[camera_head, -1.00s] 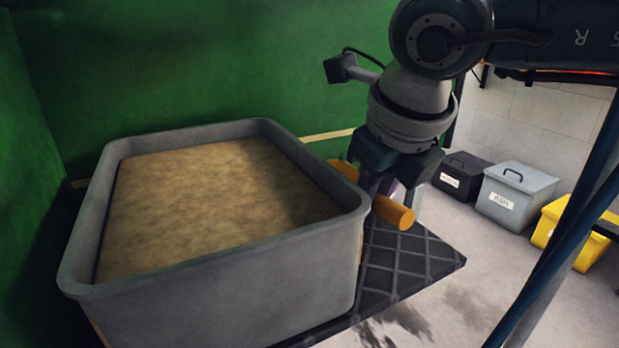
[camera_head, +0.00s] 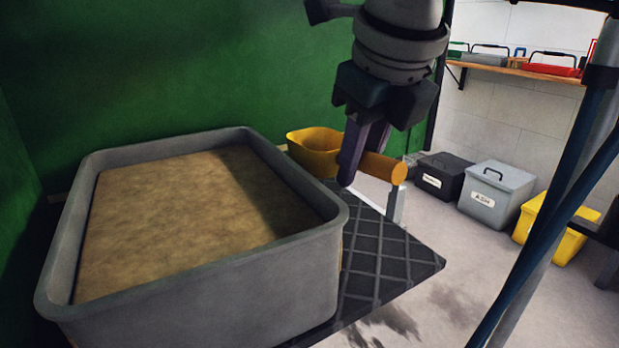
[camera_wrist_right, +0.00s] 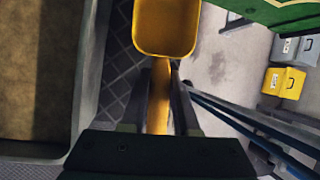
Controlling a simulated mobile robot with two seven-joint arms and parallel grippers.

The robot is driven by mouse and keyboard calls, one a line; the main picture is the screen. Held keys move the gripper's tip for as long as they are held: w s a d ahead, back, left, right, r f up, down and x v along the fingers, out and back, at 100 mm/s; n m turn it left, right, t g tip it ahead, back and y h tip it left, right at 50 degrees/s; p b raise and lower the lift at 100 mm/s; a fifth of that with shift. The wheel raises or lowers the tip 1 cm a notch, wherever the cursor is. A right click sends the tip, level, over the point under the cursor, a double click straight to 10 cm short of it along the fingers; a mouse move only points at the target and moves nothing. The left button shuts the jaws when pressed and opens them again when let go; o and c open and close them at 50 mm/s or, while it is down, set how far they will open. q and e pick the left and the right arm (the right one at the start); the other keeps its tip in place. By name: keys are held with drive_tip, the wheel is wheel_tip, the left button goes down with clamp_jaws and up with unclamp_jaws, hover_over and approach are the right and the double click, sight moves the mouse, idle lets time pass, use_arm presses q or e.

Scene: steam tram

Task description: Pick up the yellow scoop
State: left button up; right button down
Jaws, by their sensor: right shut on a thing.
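The fingers cover part of the handle. My left gripper is not in view.
A grey bin (camera_head: 300,250) full of sand stands left of the scoop. The dark ridged plate (camera_head: 385,255) lies beside it. Black (camera_head: 440,180), grey (camera_head: 492,198) and yellow (camera_head: 556,232) lidded boxes stand on the floor at right. A shelf (camera_head: 520,72) hangs above. Blue poles cross the right side.

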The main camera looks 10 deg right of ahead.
drive_tip(key=s+d, duration=0.4)
drive_tip(key=d, duration=0.5)
drive_tip(key=s+d+b, duration=0.1)
drive_tip(key=s+d, duration=0.3)
drive_tip(key=d, duration=0.4)
drive_tip(key=shift+s+d+r, duration=0.15)
drive_tip(key=shift+d+r, duration=0.25)
drive_tip(key=shift+r, duration=0.1)
